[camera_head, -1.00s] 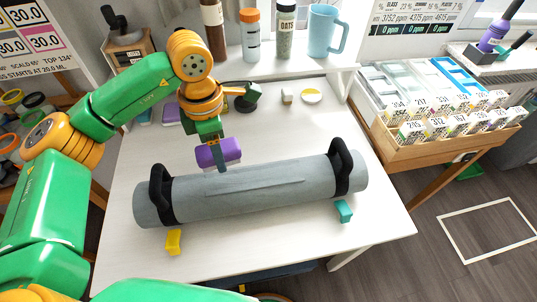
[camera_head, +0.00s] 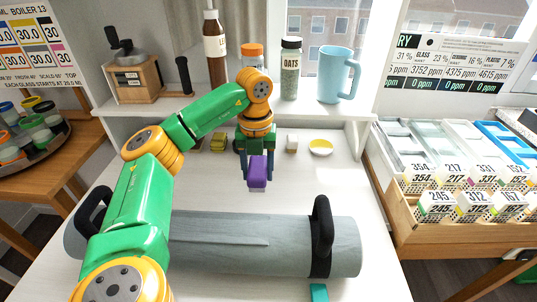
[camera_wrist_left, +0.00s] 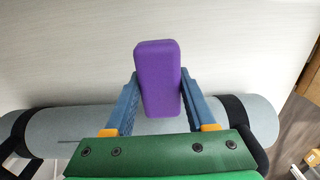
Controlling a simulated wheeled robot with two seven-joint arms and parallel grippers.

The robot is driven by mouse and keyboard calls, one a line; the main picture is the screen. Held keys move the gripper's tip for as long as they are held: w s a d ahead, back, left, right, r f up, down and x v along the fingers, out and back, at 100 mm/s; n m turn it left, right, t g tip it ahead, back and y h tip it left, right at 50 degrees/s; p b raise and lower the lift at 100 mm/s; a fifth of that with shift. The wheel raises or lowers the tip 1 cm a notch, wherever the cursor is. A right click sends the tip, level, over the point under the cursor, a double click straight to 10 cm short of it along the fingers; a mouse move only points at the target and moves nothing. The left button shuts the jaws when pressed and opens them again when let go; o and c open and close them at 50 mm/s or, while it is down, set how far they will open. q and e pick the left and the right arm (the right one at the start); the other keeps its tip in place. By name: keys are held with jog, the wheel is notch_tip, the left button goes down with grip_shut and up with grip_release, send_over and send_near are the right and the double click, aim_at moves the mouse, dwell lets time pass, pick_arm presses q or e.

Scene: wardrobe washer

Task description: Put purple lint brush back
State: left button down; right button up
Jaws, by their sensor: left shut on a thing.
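The purple lint brush (camera_head: 258,171) is a rounded purple block with a pale lower end. My left gripper (camera_head: 258,178) is shut on it, one blue finger on each side. It is held behind the grey roll, and I cannot tell from the head view how far it is above the table. In the left wrist view the purple block (camera_wrist_left: 158,75) stands between the two blue fingers, over the white table, with the grey roll passing behind the fingers. My right gripper is not in view.
A grey roll (camera_head: 210,230) with black straps lies across the white table (camera_head: 345,190). Behind are a small white block (camera_head: 292,143), a yellow-topped round dish (camera_head: 320,148) and a shelf with bottles and a blue mug (camera_head: 335,75). A wooden card tray (camera_head: 405,220) stands at right.

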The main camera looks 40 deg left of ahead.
pick_arm(q)
jog(key=w+f, duration=0.1)
jog(key=w+a+f, duration=0.1)
jog(key=f, duration=0.1)
jog(key=w+f, duration=0.1)
jog(key=f, duration=0.1)
jog(key=shift+w+a, duration=0.3)
jog(key=shift+w, duration=0.05)
jog(key=shift+w+a+f, duration=0.1)
jog(key=shift+f, duration=0.85)
jog(key=shift+w+a+f, duration=0.1)
jog(key=shift+f, duration=0.8)
jog(key=shift+d, duration=0.1)
jog(key=shift+f, duration=0.15)
jog(key=shift+c, duration=1.1)
grip_release()
notch_tip(320, 180, up, 12)
jog(key=shift+r+p, duration=0.25)
jog(key=shift+p, duration=0.35)
